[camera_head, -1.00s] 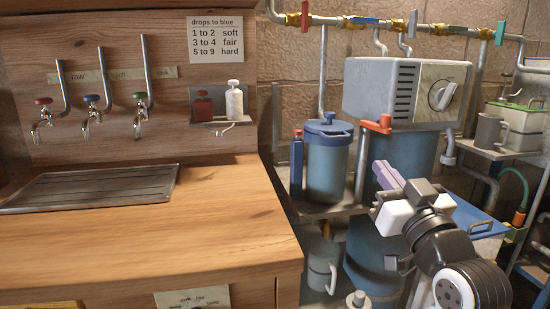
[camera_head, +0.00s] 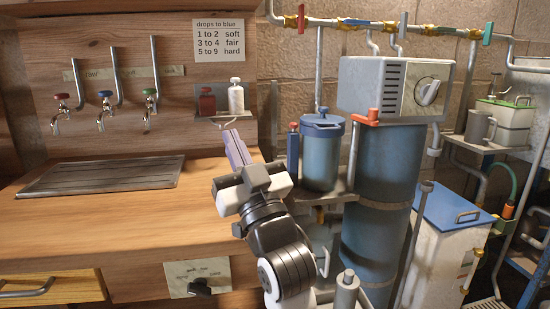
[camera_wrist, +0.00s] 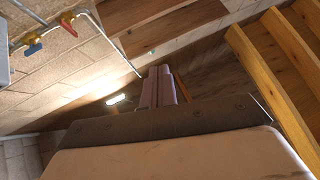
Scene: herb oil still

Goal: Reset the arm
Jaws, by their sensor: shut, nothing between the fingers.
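My gripper (camera_head: 236,148) is in the middle of the head view, above the right end of the wooden counter (camera_head: 120,215). Its two purple-grey fingers lie together, shut, with nothing between them. They point up and away, toward the wooden back panel below the small shelf. In the wrist view the shut fingers (camera_wrist: 160,85) point toward wooden boards and a bright light. My arm comes up from the bottom of the head view, bent, in front of the counter's right edge.
Right of my gripper stand a blue lidded jug (camera_head: 321,155) and a tall blue cylinder (camera_head: 380,200) under a grey box with a dial (camera_head: 395,88). Two small bottles stand on a shelf (camera_head: 212,120) behind it. Three taps (camera_head: 104,107) hang at left above a drain tray (camera_head: 100,176).

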